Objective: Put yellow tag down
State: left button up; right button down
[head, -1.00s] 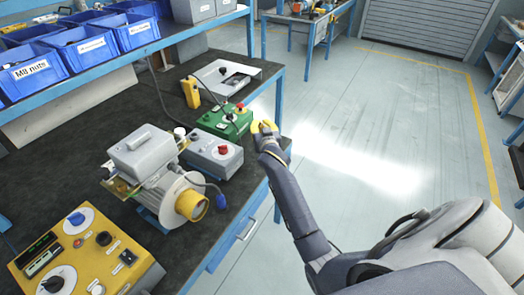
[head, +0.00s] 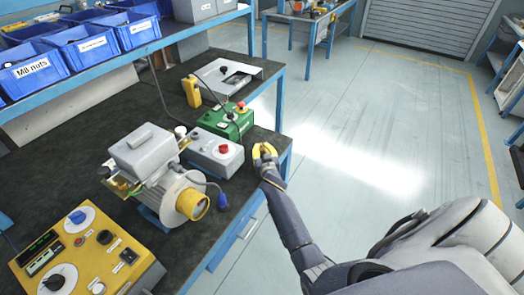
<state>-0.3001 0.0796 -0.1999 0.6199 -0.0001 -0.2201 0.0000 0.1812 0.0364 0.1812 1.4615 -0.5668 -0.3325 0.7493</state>
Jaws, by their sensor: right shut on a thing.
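My right gripper (head: 265,156) is at the right edge of the bench, to the right of the grey box with a red button. It is shut on the yellow tag (head: 258,149), which shows as small yellow patches around the fingertips. The fingers hide part of the tag. I cannot tell whether the tag touches the bench top. My left gripper is not in view.
The grey box (head: 213,155) and the green box (head: 226,121) stand left of my gripper. A blower motor (head: 160,170) and a yellow control panel (head: 90,255) are nearer.

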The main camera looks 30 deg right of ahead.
jog(key=shift+f, duration=0.3)
jog(key=shift+f, duration=0.1)
jog(key=c, duration=1.4)
grip_release()
jog(key=shift+f, duration=0.1)
jog(key=shift+c, duration=0.2)
jog(key=v, duration=1.1)
jog(key=shift+s+r, duration=0.1)
jog(key=shift+r, duration=0.1)
jog(key=shift+o, duration=1)
jog(key=shift+s+a, duration=0.15)
jog(key=shift+s, duration=0.25)
